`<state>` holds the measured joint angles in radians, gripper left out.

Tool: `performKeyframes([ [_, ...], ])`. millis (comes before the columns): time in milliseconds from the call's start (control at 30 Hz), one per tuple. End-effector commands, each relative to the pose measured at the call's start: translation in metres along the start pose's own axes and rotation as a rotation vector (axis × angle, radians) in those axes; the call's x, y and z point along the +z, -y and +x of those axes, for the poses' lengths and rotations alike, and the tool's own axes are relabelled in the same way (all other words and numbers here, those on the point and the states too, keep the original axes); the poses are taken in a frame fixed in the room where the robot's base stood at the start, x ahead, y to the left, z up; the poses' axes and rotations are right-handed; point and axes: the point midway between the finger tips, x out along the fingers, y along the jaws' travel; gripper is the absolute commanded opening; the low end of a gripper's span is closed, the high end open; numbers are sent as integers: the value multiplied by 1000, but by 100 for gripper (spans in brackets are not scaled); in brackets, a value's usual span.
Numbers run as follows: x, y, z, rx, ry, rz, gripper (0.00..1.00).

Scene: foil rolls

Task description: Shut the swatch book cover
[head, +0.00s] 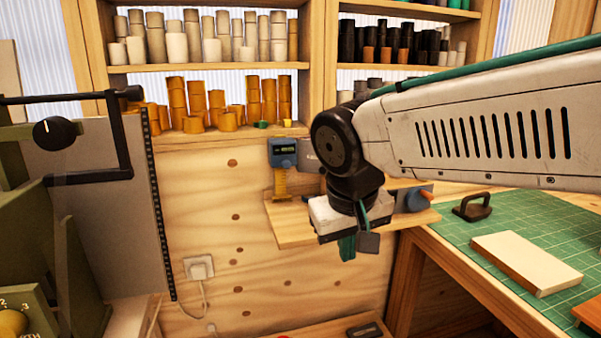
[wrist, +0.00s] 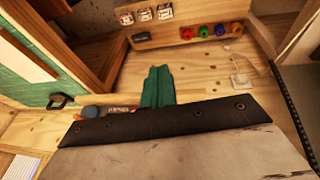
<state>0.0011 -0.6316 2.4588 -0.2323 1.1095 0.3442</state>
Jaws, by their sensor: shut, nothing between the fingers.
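My gripper (head: 347,246) is shut and empty. Its green fingers point down in front of the plywood wall, left of the workbench. In the wrist view the green fingers (wrist: 157,84) are together. I cannot clearly pick out an open swatch book cover. A cream, book-like slab (head: 527,262) lies flat on the green cutting mat (head: 478,232), right of and apart from my gripper; I cannot tell whether it is the swatch book. An orange-brown piece (head: 590,312) is cut off at the right edge.
A dark-handled tool (head: 472,207) stands on the mat. A small wall shelf (head: 290,228) with a blue gauge (head: 283,153) is behind my gripper. A grey-green machine (head: 50,230) fills the left. Shelves of rolls (head: 205,100) are at the back.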

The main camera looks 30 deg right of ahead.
Motion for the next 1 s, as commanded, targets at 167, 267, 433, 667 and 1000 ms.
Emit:
performKeyframes([
  [167,-113,-19,-8,152,-238,276,0],
  [267,-166,-21,-13,173,-370,389,0],
  [433,-218,-18,-18,159,-505,494,0],
  [667,-237,-22,-3,152,-534,518,0],
  [1000,-268,-42,59,153,-531,517,0],
])
